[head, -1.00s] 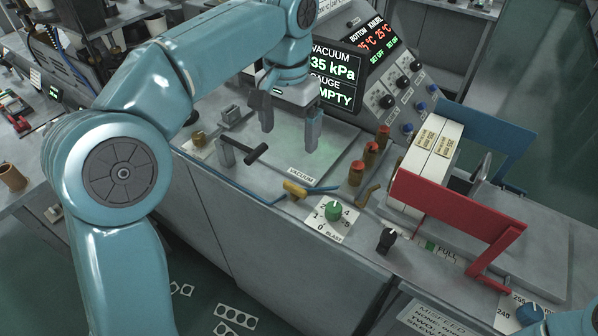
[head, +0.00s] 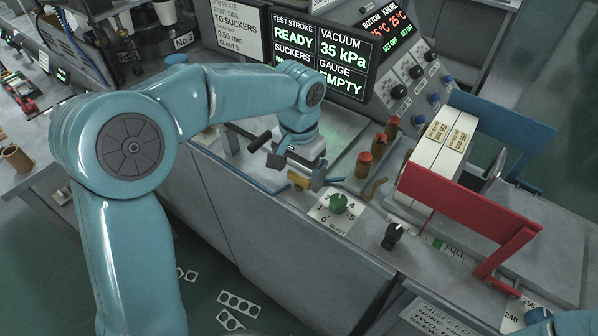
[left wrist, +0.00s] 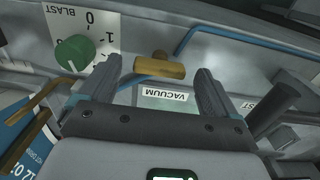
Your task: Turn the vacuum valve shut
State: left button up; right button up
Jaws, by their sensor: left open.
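The vacuum valve (head: 299,181) is a yellow brass handle on the front edge of the bench, with a blue pipe beside it. In the left wrist view the brass bar (left wrist: 160,68) lies crosswise between the fingers, near their tips, with a VACUUM label (left wrist: 167,95) close by. My left gripper (head: 297,174) is open and points down over the valve, one finger to each side; it also shows in the left wrist view (left wrist: 160,76). I cannot tell whether the fingers touch the handle. The display (head: 342,55) reads VACUUM 35 kPa, GAUGE EMPTY. My right gripper is out of view.
A green BLAST knob (head: 339,203) sits right of the valve, and a black knob (head: 392,236) farther right. A black-gripped lever (head: 260,141) stands behind my left gripper. Several red-topped brass posts (head: 364,163) and a red guard (head: 462,214) stand to the right.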

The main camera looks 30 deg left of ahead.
pick_arm(q)
jog(key=shift+w+f, duration=0.15)
jog(key=shift+f, duration=0.45)
jog(key=c, duration=1.1)
jog(key=shift+o, duration=0.2)
